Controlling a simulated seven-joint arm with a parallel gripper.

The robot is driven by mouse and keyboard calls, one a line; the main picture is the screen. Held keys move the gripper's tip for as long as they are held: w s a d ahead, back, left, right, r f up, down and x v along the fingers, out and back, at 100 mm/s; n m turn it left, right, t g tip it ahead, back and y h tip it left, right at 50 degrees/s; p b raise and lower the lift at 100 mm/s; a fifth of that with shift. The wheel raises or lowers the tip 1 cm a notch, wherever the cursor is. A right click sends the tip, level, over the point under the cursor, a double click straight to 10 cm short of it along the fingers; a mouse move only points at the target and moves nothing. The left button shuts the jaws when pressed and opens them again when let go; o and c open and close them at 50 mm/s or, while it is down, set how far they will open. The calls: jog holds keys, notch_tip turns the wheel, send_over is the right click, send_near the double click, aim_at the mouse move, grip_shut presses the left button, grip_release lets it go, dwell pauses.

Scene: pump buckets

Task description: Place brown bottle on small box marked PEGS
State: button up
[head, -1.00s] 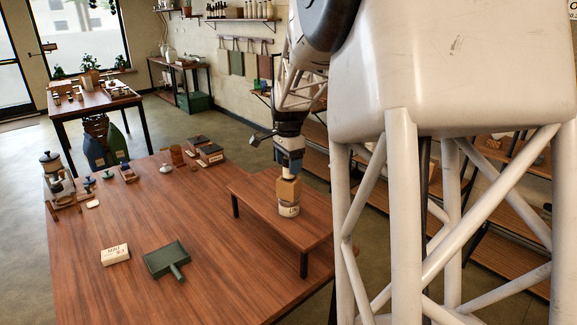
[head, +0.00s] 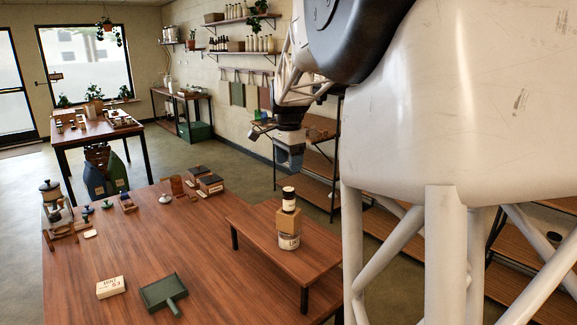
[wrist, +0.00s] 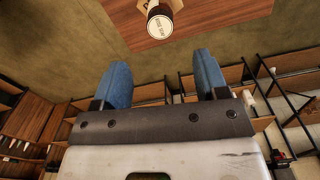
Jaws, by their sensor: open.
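A small dark brown bottle (head: 289,199) with a white label stands upright on a small tan box (head: 289,221). The box rests on a round white tin (head: 289,242) on the low wooden stand. In the wrist view the bottle (wrist: 160,24) shows its pale, printed top, and part of the box (wrist: 176,4) shows behind it. The box's lettering is too cut off to read. My gripper (head: 290,162) is open and empty, above and apart from the bottle in the head view. Its two blue fingers (wrist: 164,80) are spread wide in the wrist view.
The low wooden stand (head: 265,235) is otherwise bare. On the table (head: 205,265) lie a white labelled block (head: 110,287) and a green dustpan-like tray (head: 163,293). Dark boxes (head: 210,184) and small items sit at the back. Shelves stand beyond the stand.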

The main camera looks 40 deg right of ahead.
jog(key=shift+a, duration=0.1)
dwell(0.7)
jog(key=s+a+n+t, duration=0.1)
jog(key=s+a+n, duration=0.4)
jog(key=a, duration=0.6)
jog(key=s+a+n, duration=0.4)
jog(key=a, duration=0.6)
jog(key=s+a+f+n, duration=0.4)
jog(key=s+a+n, duration=0.1)
jog(key=s+a, duration=0.2)
jog(key=s+a+f+n+t, duration=0.1)
jog(key=s+a+f+n, duration=0.4)
jog(key=s+a, duration=0.3)
jog(key=s, duration=0.2)
jog(key=shift+s+a+n+t, duration=0.15)
jog(key=shift+s+n+t, duration=0.15)
